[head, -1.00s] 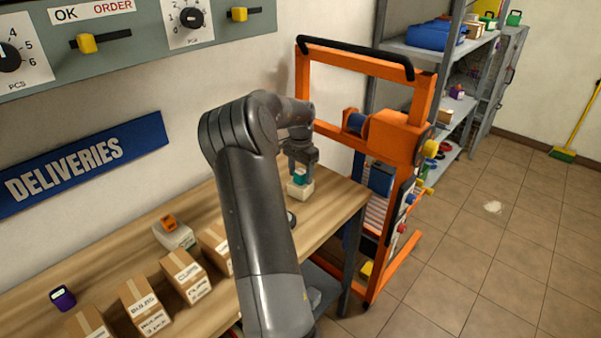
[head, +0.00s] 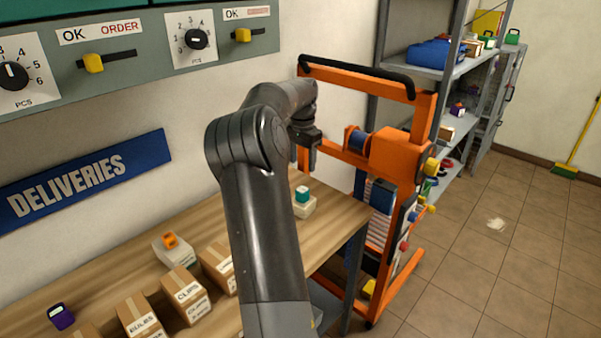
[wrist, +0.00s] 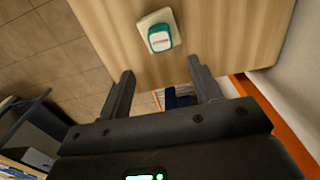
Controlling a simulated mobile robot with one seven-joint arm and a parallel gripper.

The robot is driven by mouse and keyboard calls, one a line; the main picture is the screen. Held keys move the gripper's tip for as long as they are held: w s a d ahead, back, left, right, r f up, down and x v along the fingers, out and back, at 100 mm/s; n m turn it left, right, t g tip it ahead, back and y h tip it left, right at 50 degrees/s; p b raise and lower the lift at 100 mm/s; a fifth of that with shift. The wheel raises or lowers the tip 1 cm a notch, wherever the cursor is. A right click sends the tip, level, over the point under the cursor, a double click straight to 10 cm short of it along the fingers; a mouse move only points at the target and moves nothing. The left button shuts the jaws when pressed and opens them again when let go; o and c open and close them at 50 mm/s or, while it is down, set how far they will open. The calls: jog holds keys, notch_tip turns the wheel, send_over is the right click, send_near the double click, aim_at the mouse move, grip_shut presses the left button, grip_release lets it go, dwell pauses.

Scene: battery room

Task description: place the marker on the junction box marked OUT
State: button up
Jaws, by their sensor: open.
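A small teal block (head: 302,194) with a pale label, seemingly the marker, rests on a white junction box (head: 304,207) near the right end of the wooden table. Both also show in the wrist view, the teal block (wrist: 159,38) on top of the box (wrist: 153,17). Its lettering is too small to read, and I see no readable OUT on the box. My gripper (head: 312,165) is above them, apart and empty. In the wrist view its two fingers (wrist: 161,70) are spread. A second white box (head: 172,252) at left bears an orange block (head: 170,241).
Several cardboard boxes (head: 187,294) and a purple device (head: 61,316) stand on the wooden table (head: 337,216), left of my arm. An orange trolley (head: 398,157) stands against its right end. A control panel (head: 140,50) hangs above. The tiled floor at right is open.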

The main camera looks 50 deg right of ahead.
jog(key=s+a+r+n+t, duration=0.2)
jog(key=a+r+n, duration=0.25)
jog(key=a, duration=0.95)
jog(key=s+a+r+n+t, duration=0.15)
jog(key=a+r+n, duration=0.3)
jog(key=a, duration=0.95)
jog(key=s+a+f+n+t, duration=0.2)
jog(key=s+a+n, duration=0.7)
jog(key=s+a, duration=0.7)
jog(key=a+f, duration=0.1)
jog(key=a, duration=0.3)
jog(key=shift+s+f, duration=0.3)
jog(key=shift+s, duration=0.1)
